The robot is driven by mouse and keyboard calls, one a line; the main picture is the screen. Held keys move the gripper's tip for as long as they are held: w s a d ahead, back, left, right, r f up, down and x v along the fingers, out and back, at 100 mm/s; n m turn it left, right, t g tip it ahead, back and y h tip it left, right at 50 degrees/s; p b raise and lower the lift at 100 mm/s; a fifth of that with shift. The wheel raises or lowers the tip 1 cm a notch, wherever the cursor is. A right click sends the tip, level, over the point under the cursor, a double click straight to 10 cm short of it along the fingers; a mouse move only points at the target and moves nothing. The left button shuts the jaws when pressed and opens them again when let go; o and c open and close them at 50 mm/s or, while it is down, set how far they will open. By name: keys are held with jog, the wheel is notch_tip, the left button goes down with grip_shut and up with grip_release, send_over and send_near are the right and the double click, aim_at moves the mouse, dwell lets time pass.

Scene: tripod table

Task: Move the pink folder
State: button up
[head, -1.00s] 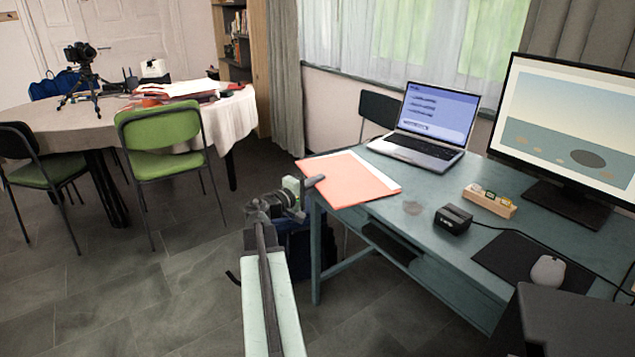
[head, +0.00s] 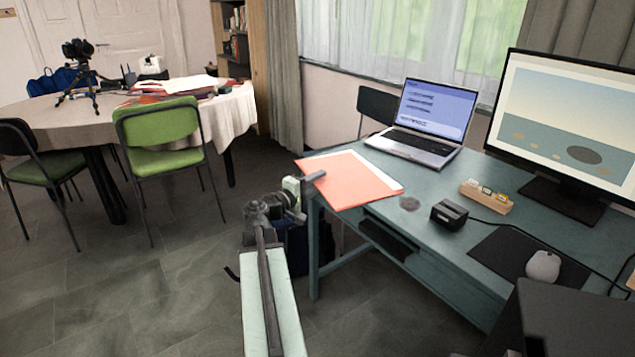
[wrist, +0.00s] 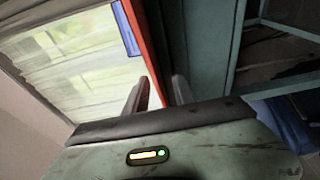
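The pink folder (head: 360,180) lies on the near left corner of the teal desk, its left part over the desk edge, with a pale sheet along its far side. My gripper (head: 314,177) is at its left edge, one finger showing above it in the head view. In the wrist view, the folder shows as a narrow red-orange strip (wrist: 142,50) running down between the fingers of my gripper (wrist: 160,92), close together around it. The contact on the far finger is hard to see.
The teal desk (head: 445,195) also holds a laptop (head: 425,118), a black box (head: 449,214), a wooden block (head: 486,197), a mouse (head: 543,265) and a monitor (head: 560,130). A green chair (head: 160,130) and a round table (head: 55,122) stand left, with open floor before them.

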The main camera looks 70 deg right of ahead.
jog(key=v, duration=0.7)
jog(key=shift+w+a, duration=0.1)
jog(key=shift+a, duration=0.3)
